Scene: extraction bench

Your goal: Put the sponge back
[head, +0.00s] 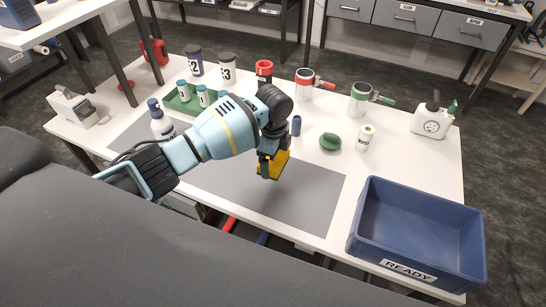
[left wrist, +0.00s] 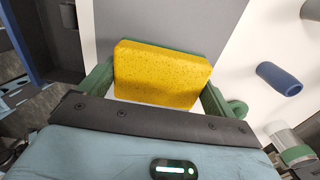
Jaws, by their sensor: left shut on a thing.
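The yellow sponge (head: 280,160) with a green backing is held between the fingers of my left gripper (head: 267,168), above the grey mat (head: 312,198). In the left wrist view the sponge (left wrist: 162,74) fills the space between the two fingers, its yellow face toward the camera and a green edge behind. My left gripper (left wrist: 158,85) is shut on it. My right gripper does not show in either view.
A blue bin (head: 415,265) labelled READY stands at the right front. A green lid (head: 330,141), a small white bottle (head: 365,138), a dark blue cylinder (head: 296,125) and several canisters stand behind the mat. A green tray (head: 183,104) holds small bottles at the left.

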